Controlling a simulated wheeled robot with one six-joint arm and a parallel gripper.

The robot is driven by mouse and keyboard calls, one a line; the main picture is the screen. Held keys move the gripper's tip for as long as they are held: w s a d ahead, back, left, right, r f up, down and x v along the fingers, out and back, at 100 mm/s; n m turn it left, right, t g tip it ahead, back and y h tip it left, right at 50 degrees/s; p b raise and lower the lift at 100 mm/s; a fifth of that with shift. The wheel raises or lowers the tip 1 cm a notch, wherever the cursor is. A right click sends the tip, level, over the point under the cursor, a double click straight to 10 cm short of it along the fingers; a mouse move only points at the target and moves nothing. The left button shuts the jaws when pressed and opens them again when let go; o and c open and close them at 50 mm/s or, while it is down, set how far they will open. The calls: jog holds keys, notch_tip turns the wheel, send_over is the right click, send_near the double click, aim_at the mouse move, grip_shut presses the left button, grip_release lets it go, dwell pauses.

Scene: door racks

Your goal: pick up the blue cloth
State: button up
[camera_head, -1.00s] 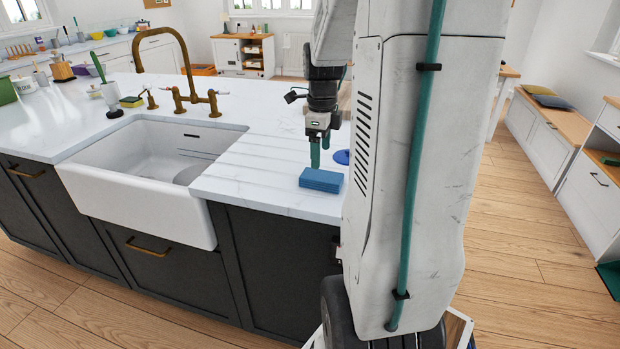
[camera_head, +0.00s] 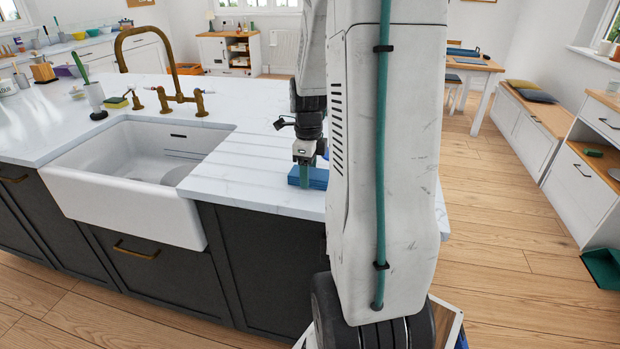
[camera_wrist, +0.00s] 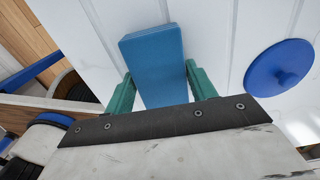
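The blue cloth (camera_head: 317,178) is a folded, block-like pad lying on the white worktop at the right of the sink. In the wrist view the blue cloth (camera_wrist: 154,62) lies between the two green fingers of my gripper (camera_wrist: 162,90). The fingers are apart, one on each side of it, with narrow gaps or light contact that I cannot tell apart. In the head view my gripper (camera_head: 306,176) is lowered to the cloth, and my arm's column hides part of the scene to its right.
A round blue lid-like item (camera_wrist: 279,68) lies on the worktop (camera_head: 250,160) to the right of the cloth in the wrist view. The white sink (camera_head: 125,205) and a brass tap (camera_head: 180,95) are to the left. The worktop's front edge is close to the cloth.

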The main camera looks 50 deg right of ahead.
jog(key=c, duration=0.4)
notch_tip(320, 180, up, 10)
jog(key=o, duration=0.3)
jog(key=shift+c, duration=0.9)
jog(key=shift+a, duration=0.1)
